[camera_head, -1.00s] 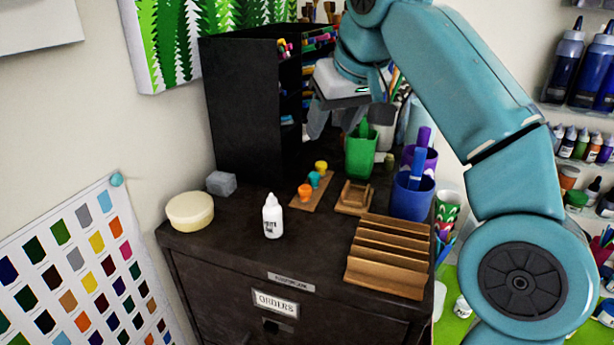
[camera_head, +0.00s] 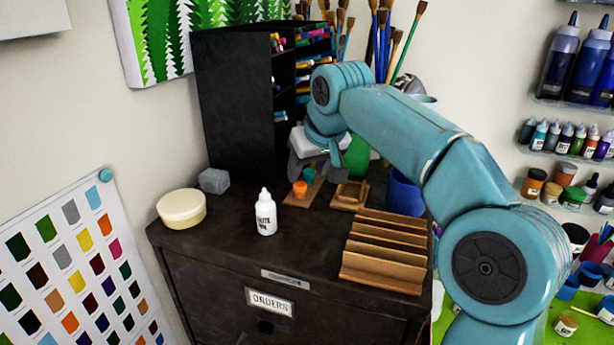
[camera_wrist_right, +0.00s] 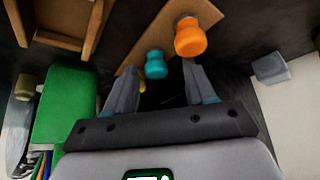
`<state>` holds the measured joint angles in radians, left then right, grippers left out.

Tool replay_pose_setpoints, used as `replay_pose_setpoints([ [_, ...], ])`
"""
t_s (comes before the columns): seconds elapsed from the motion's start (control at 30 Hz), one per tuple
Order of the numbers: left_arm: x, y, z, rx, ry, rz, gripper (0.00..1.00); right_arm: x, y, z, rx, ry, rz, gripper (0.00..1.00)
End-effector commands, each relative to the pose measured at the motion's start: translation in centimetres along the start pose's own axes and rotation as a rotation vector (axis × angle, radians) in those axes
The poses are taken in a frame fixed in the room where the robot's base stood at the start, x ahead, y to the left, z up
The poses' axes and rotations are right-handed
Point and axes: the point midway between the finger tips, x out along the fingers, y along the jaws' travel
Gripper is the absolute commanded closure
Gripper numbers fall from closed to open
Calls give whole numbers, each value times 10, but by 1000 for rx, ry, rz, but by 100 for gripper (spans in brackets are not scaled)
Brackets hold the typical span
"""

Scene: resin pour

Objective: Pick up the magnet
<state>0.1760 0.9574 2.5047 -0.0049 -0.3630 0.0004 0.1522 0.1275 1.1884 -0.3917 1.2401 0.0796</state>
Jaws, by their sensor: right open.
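The magnets look like small knob-shaped pieces on a wooden strip (camera_head: 305,195). The orange one (camera_head: 299,188) and the teal one (camera_head: 308,174) show in the head view, partly below my right gripper. In the right wrist view the orange (camera_wrist_right: 190,38) is nearest the top, the teal (camera_wrist_right: 156,65) appears between my fingertips, and a bit of the yellow (camera_wrist_right: 142,86) shows between the fingers. My right gripper (camera_head: 314,172) is open and empty, pointing down over the strip; its fingers also show in the wrist view (camera_wrist_right: 162,74). My left gripper is out of view.
A white bottle (camera_head: 265,215), a grey block (camera_head: 214,181) and a cream round tub (camera_head: 181,208) stand to the left on the dark cabinet.

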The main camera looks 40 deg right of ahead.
Motion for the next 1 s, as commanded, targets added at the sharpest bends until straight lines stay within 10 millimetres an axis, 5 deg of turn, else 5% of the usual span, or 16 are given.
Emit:
replay_pose_setpoints([
  [0.17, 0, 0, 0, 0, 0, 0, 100, 0, 0, 0, 0, 1, 1, 45],
  [0.37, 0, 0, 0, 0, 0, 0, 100, 0, 0, 0, 0, 1, 0, 100],
  [0.77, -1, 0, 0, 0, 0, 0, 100, -3, 0, -2, 0, 2, 0, 100],
  [1.0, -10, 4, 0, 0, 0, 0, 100, -31, 0, -19, 1, 4, 0, 100],
])
